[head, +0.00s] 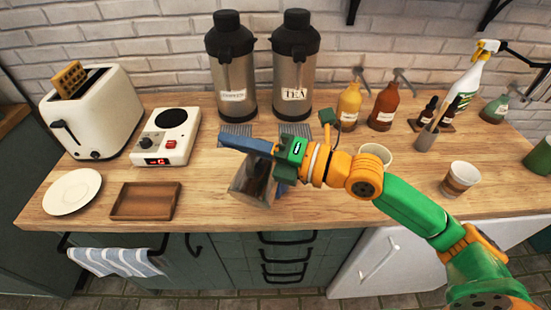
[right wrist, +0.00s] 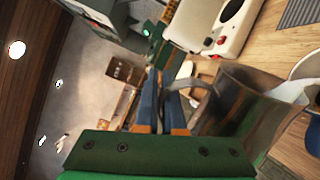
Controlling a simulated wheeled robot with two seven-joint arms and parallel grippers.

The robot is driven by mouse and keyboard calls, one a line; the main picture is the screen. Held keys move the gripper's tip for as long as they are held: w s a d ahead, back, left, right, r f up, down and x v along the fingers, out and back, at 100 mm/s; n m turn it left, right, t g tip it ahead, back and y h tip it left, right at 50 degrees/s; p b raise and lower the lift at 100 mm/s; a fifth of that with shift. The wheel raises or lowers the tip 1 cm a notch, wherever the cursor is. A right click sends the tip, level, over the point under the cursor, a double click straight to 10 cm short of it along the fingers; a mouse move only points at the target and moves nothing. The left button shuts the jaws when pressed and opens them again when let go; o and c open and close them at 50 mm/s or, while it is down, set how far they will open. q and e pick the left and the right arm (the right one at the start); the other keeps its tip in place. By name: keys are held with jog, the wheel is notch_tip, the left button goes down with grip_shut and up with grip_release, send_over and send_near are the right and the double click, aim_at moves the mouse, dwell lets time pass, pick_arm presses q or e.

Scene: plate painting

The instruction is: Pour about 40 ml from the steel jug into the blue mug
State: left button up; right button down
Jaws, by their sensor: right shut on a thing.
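My right gripper (head: 262,157) is shut on the steel jug (head: 250,181), which hangs below its blue fingers near the counter's front edge. The jug looks tilted in the head view. In the right wrist view, the jug (right wrist: 232,108) is beside the fingers (right wrist: 165,88), with something white showing near its mouth. A pale-rimmed, dark blue vessel, which looks like the blue mug (right wrist: 313,140), is partly cut off at the right edge of that view, close to the jug's mouth. In the head view the mug is mostly hidden by the jug and gripper. My left gripper is not in view.
On the wooden counter (head: 215,207) stand a toaster (head: 95,115), a hot plate (head: 166,137), a wooden tray (head: 145,201), a white plate (head: 72,191) and two tall dispensers (head: 232,75).

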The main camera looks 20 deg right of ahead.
aim_at(235, 177)
jog(key=shift+w+d+r+m+b, duration=0.3)
jog(key=shift+w+d+b, duration=0.1)
jog(key=shift+w+b, duration=0.1)
dwell(1.4)
jog(key=shift+s+a+p, duration=0.25)
jog(key=shift+s+p, duration=0.05)
jog(key=shift+p, duration=0.25)
jog(key=s+a+f+n+b, duration=0.1)
jog(key=s+f+n+b, duration=0.1)
jog(key=f+n, duration=0.1)
jog(key=shift+s+a+b, duration=0.15)
jog(key=shift+a+b, duration=0.2)
jog(key=shift+s+a+f+n+b, duration=0.35)
jog(key=shift+f+n+b, duration=0.1)
jog(key=shift+n+b, duration=0.2)
jog(key=shift+s+a+r+n, duration=0.1)
jog(key=shift+r+n, duration=0.1)
jog(key=shift+n, duration=0.25)
